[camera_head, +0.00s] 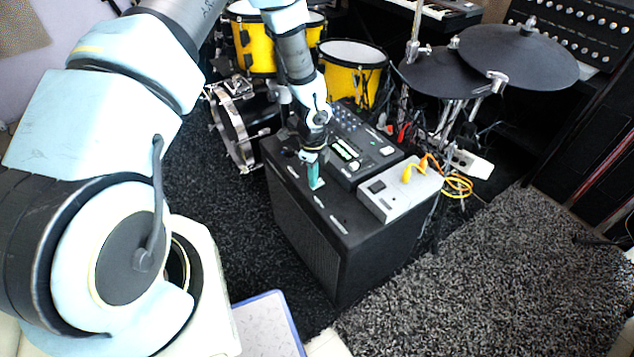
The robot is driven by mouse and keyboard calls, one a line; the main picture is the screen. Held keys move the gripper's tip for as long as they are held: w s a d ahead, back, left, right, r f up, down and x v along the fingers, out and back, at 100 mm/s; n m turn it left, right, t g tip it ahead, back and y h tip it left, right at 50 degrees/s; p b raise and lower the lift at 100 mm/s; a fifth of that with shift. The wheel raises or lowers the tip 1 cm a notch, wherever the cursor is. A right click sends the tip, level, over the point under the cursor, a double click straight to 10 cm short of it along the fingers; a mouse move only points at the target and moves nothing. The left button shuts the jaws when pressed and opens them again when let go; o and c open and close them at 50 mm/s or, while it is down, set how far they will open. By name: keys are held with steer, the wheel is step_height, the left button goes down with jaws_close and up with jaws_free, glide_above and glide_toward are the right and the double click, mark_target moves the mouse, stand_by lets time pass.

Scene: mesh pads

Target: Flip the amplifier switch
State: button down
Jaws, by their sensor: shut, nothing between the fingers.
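The amplifier (318,262) is a black box-shaped cabinet standing on the floor in the middle of the head view. Its top carries a few small light labels or controls along the front left edge. My gripper (315,184) points down at the top of the amplifier, near its left part, with its greenish fingertips at or just above the surface. The gripper is shut and holds nothing. The switch itself is too small to tell apart, and the fingertips hide part of the surface there. I cannot tell whether they touch it.
A black mixer-like unit (358,150) and a grey box (402,193) with yellow cable (457,186) sit on the amplifier, right of my gripper. Yellow drums (352,78) and dark cymbal pads (518,57) stand behind. Dark shaggy carpet (490,275) lies open at front right.

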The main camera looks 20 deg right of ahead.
steer(key=shift+r+p, duration=2.75)
steer(key=shift+r, duration=0.7)
steer(key=w+a+r+n+t+p, duration=0.1)
steer(key=w+a+r+n+p, duration=0.1)
steer(key=a+r+n, duration=0.7)
steer(key=w+a+r+n+p, duration=0.1)
steer(key=w+a+r+n, duration=0.25)
steer(key=a+r, duration=0.65)
steer(key=s+a+r+n+p, duration=0.1)
steer(key=s+a+r+n, duration=0.3)
steer(key=r+n, duration=0.3)
steer(key=s+a+r+n+p, duration=0.1)
steer(key=s+a+r+n, duration=0.4)
steer(key=r, duration=0.5)
steer(key=shift+s+a+n+t+p, duration=0.3)
steer(key=shift+a+n+p, duration=0.1)
steer(key=shift+a+n, duration=0.75)
